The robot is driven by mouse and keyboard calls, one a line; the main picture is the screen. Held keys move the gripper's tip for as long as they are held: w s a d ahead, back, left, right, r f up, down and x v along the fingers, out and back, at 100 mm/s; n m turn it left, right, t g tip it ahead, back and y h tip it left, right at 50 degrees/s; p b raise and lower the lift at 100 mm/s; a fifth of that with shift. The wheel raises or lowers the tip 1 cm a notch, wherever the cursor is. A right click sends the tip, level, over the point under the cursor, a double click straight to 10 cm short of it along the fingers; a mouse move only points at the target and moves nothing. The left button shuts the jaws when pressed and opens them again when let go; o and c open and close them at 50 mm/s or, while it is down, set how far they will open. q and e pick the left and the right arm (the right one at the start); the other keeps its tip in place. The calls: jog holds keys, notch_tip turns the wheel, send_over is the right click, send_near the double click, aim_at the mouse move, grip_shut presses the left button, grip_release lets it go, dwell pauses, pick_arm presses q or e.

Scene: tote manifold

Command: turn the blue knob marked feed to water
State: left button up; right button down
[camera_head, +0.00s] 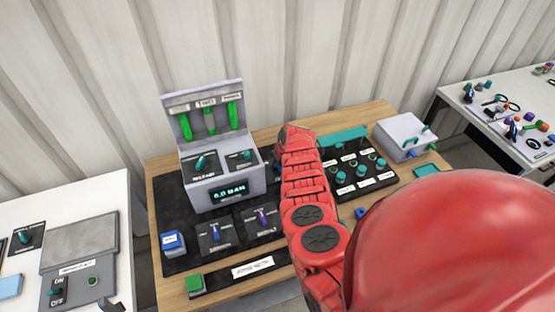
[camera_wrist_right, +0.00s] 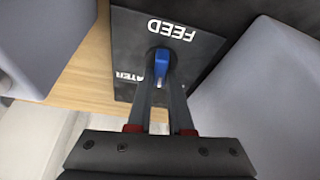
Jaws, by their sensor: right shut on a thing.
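The blue knob (camera_wrist_right: 161,63) stands on a black plate (camera_wrist_right: 130,40) in the right wrist view. White lettering reading FEED is at its upper right, and letters ending in ATER are at its lower left, partly hidden by a finger. My right gripper (camera_wrist_right: 160,82) is shut on the knob, with one finger on each side. The knob's grip lies roughly along the fingers. In the head view my red right arm reaches over the bench, and its forearm hides the gripper tips and this knob. My left gripper is not clearly visible.
In the head view a grey console (camera_head: 224,190) with green levers stands left of my arm. Smaller knobs (camera_head: 215,232) sit in front of it. A knob panel (camera_head: 385,185) and grey box (camera_head: 404,132) are to the right. Grey blocks flank the plate in the wrist view.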

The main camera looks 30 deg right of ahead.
jog(key=shift+a+r+m, duration=0.1)
jog(key=shift+a+m, duration=0.05)
jog(key=shift+m, duration=0.25)
jog(key=shift+m+h, duration=0.3)
jog(key=shift+m, duration=0.2)
jog(key=shift+f+m+g+h+b, duration=0.3)
jog(key=shift+m+b, duration=0.25)
jog(key=shift+m, duration=0.35)
jog(key=m+h+b, duration=0.1)
jog(key=m+b, duration=0.2)
jog(key=shift+m+g+b, duration=0.3)
jog(key=shift+m, duration=0.1)
jog(key=shift+r+m+g+h+b, duration=0.15)
jog(key=shift+m+g+h+b, duration=0.2)
jog(key=shift+m+b, duration=0.4)
jog(key=c, duration=0.8)
grip_release()
jog(key=shift+d, duration=0.2)
